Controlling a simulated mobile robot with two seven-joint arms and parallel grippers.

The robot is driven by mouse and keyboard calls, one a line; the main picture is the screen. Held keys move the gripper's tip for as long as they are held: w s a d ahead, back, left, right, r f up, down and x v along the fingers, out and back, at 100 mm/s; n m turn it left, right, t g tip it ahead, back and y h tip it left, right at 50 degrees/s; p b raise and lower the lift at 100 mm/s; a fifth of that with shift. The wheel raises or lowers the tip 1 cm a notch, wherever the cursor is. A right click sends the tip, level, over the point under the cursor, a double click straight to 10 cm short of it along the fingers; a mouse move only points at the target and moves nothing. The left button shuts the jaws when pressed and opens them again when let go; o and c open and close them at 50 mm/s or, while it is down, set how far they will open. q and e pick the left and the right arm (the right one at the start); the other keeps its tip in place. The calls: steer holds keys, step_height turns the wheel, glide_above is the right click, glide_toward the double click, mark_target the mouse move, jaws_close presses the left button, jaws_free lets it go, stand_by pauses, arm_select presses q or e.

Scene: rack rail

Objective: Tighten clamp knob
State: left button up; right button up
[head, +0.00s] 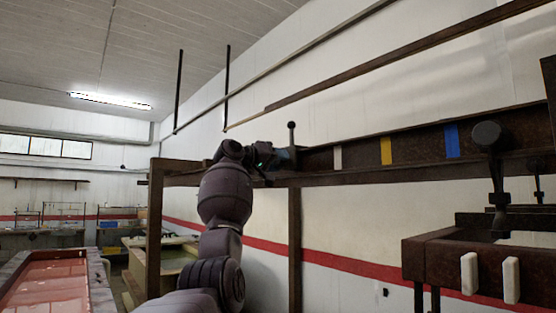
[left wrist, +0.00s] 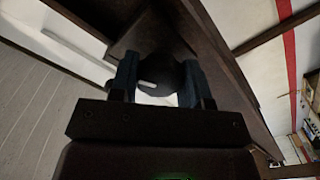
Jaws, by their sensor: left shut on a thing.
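My left gripper (head: 282,158) is at the left part of a dark rail (head: 420,150) on the wall side. In the left wrist view the two blue-grey fingers of the left gripper (left wrist: 158,84) are on either side of a dark round knob (left wrist: 168,72), shut on it. The knob sits against the dark brown rail; in the head view the gripper hides it. A thin post with a small ball top (head: 291,126) stands just above the gripper. My right gripper is not in view.
The rail has white, yellow (head: 386,150) and blue (head: 451,140) marks. A large dark knob on a stem (head: 487,134) stands at the right, above a brown carriage (head: 425,260) with two white pads. A reddish-topped trough (head: 45,285) is at lower left.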

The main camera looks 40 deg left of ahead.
arm_select(q)
steer(key=shift+f+m, duration=0.1)
steer(key=shift+m, duration=0.8)
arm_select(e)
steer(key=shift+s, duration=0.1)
arm_select(q)
steer(key=o, duration=0.9)
steer(key=shift+a, duration=0.1)
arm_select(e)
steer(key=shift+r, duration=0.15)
arm_select(q)
steer(key=shift+o, duration=0.2)
steer(key=s+a+b, duration=0.1)
steer(key=s+b, duration=0.2)
steer(key=s, duration=0.7)
steer(key=shift+s+a, duration=0.25)
steer(key=shift+s, duration=0.15)
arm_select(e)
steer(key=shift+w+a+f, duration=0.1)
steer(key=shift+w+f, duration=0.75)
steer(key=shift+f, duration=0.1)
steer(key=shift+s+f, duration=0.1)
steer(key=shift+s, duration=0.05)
